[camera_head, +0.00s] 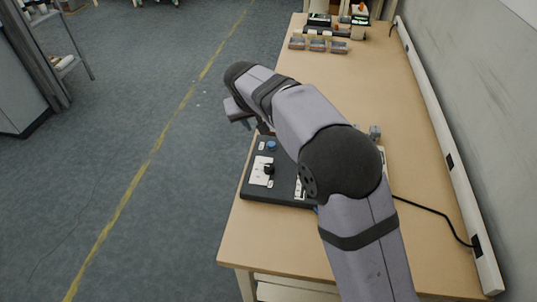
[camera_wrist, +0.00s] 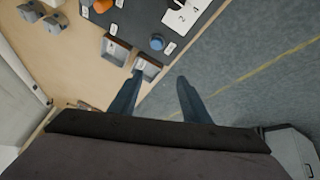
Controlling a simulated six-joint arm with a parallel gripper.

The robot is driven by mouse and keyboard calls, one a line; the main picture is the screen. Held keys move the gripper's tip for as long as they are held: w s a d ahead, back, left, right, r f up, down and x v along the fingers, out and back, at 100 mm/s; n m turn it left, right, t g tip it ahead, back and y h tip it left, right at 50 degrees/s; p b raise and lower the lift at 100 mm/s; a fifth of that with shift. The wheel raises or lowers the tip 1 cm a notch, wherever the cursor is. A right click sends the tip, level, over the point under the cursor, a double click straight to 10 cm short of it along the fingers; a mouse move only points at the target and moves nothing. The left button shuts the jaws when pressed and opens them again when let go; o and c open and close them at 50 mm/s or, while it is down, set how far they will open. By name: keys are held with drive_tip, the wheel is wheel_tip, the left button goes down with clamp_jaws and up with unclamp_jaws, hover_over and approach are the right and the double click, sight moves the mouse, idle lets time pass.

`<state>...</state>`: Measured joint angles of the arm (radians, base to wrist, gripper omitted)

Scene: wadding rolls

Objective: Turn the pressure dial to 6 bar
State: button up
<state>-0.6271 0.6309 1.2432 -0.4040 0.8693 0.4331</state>
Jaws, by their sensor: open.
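The pressure dial (camera_head: 268,169) looks like a black knob on a white plate, on the left part of a black panel (camera_head: 270,197) lying on the bench. My arm hides the panel's right part.
A blue button (camera_wrist: 157,42) sits near the panel's edge. A black cable (camera_head: 432,211) runs to a wall strip (camera_head: 452,170). The bench's far middle (camera_head: 335,80) is clear.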

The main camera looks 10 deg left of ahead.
drive_tip(key=w+d+r+p, duration=0.1)
drive_tip(key=w+d+r, duration=0.1)
drive_tip(key=d+r, duration=0.15)
drive_tip(key=m+g+p, duration=0.6)
drive_tip(key=m+p, duration=0.1)
drive_tip(key=m, duration=0.1)
hover_over(269, 166)
wheel_tip(269, 166, down, 7)
drive_tip(key=shift+s+d+r, duration=0.1)
drive_tip(key=shift+r, duration=0.1)
drive_tip(key=shift+f+p, duration=1.1)
drive_tip(key=shift+f, duration=2.6)
drive_tip(key=shift+c, duration=0.3)
drive_tip(key=c, duration=1)
